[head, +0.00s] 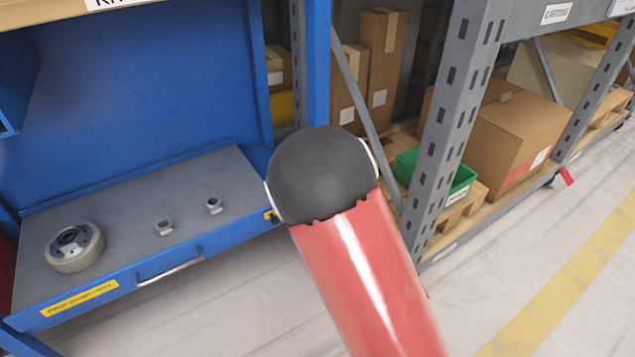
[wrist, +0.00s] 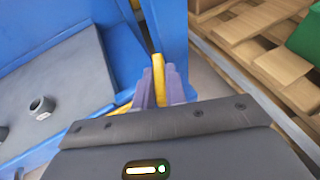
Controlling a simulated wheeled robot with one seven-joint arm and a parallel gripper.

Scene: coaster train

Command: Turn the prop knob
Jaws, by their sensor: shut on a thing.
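The prop knob (wrist: 158,64) appears in the wrist view as a narrow yellow piece beside the blue frame of the workbench. My gripper (wrist: 160,84) is shut on it, with one purple-grey finger on each side. Its lower part is hidden between the fingers, and I cannot tell how far it is turned. In the head view my red arm with its dark round joint covers the gripper. A small yellow piece (head: 270,214) shows there at the bench's right front corner, just left of my arm; I cannot tell whether it is the same part.
The blue workbench (head: 215,240) has a grey top with a wheel (head: 74,246) and two nuts, one at the left (head: 165,227), one at the right (head: 214,206). A grey rack post (head: 455,130) stands close right of my arm. A green bin (head: 463,180) and cartons sit behind.

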